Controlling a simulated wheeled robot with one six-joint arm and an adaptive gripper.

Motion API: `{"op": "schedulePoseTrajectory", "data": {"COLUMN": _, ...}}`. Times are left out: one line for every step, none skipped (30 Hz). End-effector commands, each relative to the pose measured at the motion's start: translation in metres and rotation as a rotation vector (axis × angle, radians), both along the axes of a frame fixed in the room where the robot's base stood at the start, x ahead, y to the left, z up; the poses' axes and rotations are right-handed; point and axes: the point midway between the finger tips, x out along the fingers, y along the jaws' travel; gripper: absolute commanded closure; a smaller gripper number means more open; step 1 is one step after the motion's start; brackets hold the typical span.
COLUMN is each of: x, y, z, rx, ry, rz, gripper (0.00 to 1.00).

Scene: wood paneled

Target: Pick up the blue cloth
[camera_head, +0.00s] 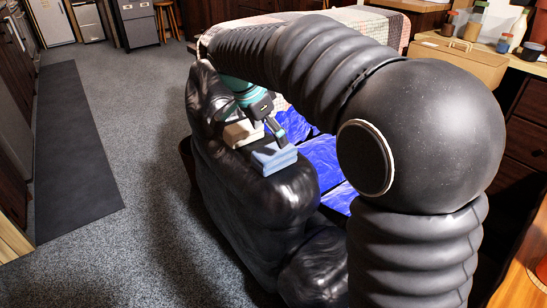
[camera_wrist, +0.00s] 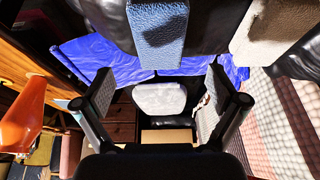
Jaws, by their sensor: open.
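The blue cloth (camera_head: 274,157) is a folded, light blue stack lying on the rounded black leather arm of a sofa. It also shows at the top centre of the wrist view (camera_wrist: 160,38), with a dark shadow across it. My gripper (camera_head: 267,128) is just behind and above the cloth in the head view, apart from it as far as I can tell. In the wrist view my gripper (camera_wrist: 159,88) has its two fingers spread wide, with nothing between them. The cloth lies beyond the fingertips there.
A folded beige cloth (camera_head: 241,133) lies beside the blue one on the same sofa arm (camera_head: 228,185). Crumpled bright blue fabric (camera_head: 322,158) covers the seat. A cardboard box (camera_head: 460,62) and jars stand on a counter at right. Grey floor at left is mostly open.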

Motion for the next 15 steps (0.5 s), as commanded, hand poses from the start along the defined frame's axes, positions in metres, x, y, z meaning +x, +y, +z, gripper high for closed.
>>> {"op": "schedulePoseTrajectory", "data": {"x": 0.001, "y": -0.003, "z": -0.007, "rx": -0.002, "ry": 0.002, "rz": -0.001, "gripper": 0.04}}
{"op": "schedulePoseTrajectory", "data": {"x": 0.002, "y": -0.003, "z": -0.01, "rx": -0.001, "ry": 0.002, "rz": -0.001, "gripper": 0.04}}
{"op": "schedulePoseTrajectory", "data": {"x": 0.003, "y": -0.004, "z": -0.013, "rx": 0.0, "ry": 0.0, "rz": 0.0, "gripper": 0.04}}
{"op": "schedulePoseTrajectory", "data": {"x": 0.003, "y": -0.005, "z": -0.014, "rx": 0.0, "ry": 0.0, "rz": 0.001, "gripper": 0.04}}
{"op": "schedulePoseTrajectory", "data": {"x": 0.003, "y": -0.005, "z": -0.016, "rx": 0.0, "ry": 0.0, "rz": 0.001, "gripper": 0.04}}
{"op": "schedulePoseTrajectory", "data": {"x": 0.003, "y": -0.005, "z": -0.017, "rx": 0.0, "ry": 0.001, "rz": 0.002, "gripper": 0.04}}
{"op": "schedulePoseTrajectory", "data": {"x": 0.003, "y": -0.005, "z": -0.018, "rx": 0.0, "ry": 0.001, "rz": 0.002, "gripper": 0.04}}
{"op": "schedulePoseTrajectory", "data": {"x": 0.003, "y": -0.005, "z": -0.02, "rx": 0.0, "ry": 0.001, "rz": 0.002, "gripper": 0.04}}
{"op": "schedulePoseTrajectory", "data": {"x": 0.003, "y": -0.005, "z": -0.023, "rx": -0.001, "ry": 0.001, "rz": 0.003, "gripper": 0.04}}
{"op": "schedulePoseTrajectory", "data": {"x": 0.004, "y": -0.005, "z": -0.026, "rx": -0.001, "ry": 0.001, "rz": 0.003, "gripper": 0.04}}
{"op": "schedulePoseTrajectory", "data": {"x": 0.004, "y": -0.005, "z": -0.03, "rx": 0.0, "ry": 0.002, "rz": 0.003, "gripper": 0.04}}
{"op": "schedulePoseTrajectory", "data": {"x": 0.003, "y": -0.004, "z": -0.036, "rx": -0.001, "ry": 0.003, "rz": 0.003, "gripper": 0.04}}
{"op": "schedulePoseTrajectory", "data": {"x": 0.004, "y": -0.004, "z": -0.041, "rx": -0.001, "ry": 0.003, "rz": 0.004, "gripper": 0.04}}
{"op": "schedulePoseTrajectory", "data": {"x": 0.004, "y": -0.005, "z": -0.045, "rx": -0.001, "ry": 0.003, "rz": 0.004, "gripper": 0.04}}
{"op": "schedulePoseTrajectory", "data": {"x": 0.004, "y": -0.005, "z": -0.051, "rx": -0.001, "ry": 0.004, "rz": 0.005, "gripper": 0.04}}
